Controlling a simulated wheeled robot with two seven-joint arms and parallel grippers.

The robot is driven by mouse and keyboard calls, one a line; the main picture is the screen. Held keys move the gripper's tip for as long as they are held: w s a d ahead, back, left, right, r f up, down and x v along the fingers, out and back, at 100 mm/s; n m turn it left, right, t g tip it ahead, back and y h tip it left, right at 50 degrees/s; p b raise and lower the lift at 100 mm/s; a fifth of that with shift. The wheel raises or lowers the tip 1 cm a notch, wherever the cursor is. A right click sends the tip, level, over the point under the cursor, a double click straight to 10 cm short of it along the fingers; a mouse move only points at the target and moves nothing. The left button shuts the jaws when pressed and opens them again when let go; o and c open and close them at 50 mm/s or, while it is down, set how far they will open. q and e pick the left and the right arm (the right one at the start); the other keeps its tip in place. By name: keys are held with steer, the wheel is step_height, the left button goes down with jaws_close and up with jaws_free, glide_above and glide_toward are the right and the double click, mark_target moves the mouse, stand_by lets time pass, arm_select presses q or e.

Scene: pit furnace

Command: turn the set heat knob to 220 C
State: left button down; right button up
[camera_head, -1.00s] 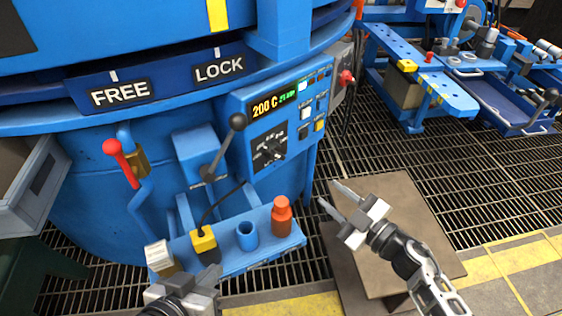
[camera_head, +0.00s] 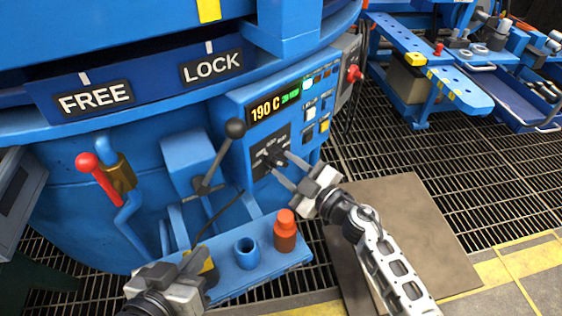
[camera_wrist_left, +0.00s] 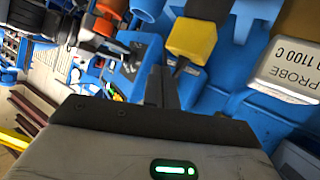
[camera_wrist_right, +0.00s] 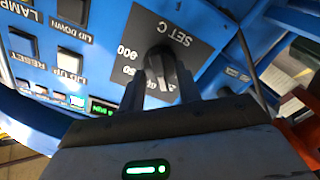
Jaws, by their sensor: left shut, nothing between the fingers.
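The set heat knob (camera_wrist_right: 160,68) is a dark knob on a black dial plate marked SET C, on the blue control panel; it also shows in the head view (camera_head: 273,155). The green and yellow display (camera_head: 265,113) above it reads 190 C. My right gripper (camera_head: 279,168) is at the dial, its fingers apart on either side of the knob, as the right wrist view (camera_wrist_right: 162,85) shows. Whether a finger touches the knob is hard to tell. My left gripper (camera_wrist_left: 162,85) is shut and empty, low near the yellow-topped plug (camera_wrist_left: 190,42).
A lever with a black ball (camera_head: 235,128) stands just left of the dial. Panel buttons (camera_head: 310,112) sit right of the display. A red-knobbed lever (camera_head: 87,162) is at the left.

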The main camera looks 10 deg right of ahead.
steer(key=shift+w+a, duration=0.15)
steer(key=shift+w, duration=0.05)
jaws_close()
